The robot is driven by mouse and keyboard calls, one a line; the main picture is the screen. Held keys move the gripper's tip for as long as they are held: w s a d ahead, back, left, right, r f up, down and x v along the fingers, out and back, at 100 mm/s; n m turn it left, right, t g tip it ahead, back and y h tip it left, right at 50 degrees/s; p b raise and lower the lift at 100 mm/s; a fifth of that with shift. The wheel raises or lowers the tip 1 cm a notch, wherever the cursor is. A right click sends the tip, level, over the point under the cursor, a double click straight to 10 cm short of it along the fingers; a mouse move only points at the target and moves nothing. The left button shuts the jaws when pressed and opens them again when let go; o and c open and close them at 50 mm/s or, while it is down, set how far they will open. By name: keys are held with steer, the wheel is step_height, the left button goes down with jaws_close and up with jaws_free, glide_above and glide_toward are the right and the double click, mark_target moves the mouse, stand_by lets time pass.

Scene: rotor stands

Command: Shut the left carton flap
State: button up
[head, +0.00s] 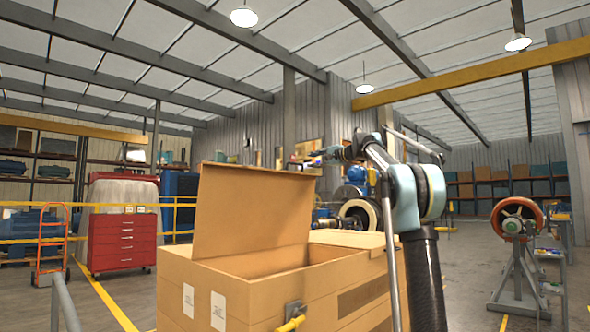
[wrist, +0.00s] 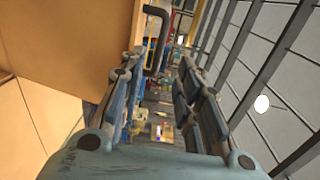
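A large brown carton (head: 260,300) stands in front of me in the head view. Its left flap (head: 250,212) stands up, nearly upright and leaning slightly. The carton's right flap (head: 345,238) lies roughly flat. My gripper (head: 296,165) is beside the upper right corner of the raised flap, apparently at about the height of its top edge. A broad tan panel, apparently the flap (wrist: 75,40), fills the upper left there. Whether a finger touches it I cannot tell.
A yellow-handled latch (head: 292,318) sits on the carton's front. A rotor stand (head: 518,270) is at right. Floor between carton and stand looks clear.

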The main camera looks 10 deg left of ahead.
mark_target(296, 164)
steer(key=x, duration=1.3)
steer(key=shift+a, duration=0.1)
steer(key=shift+c, duration=0.6)
jaws_close()
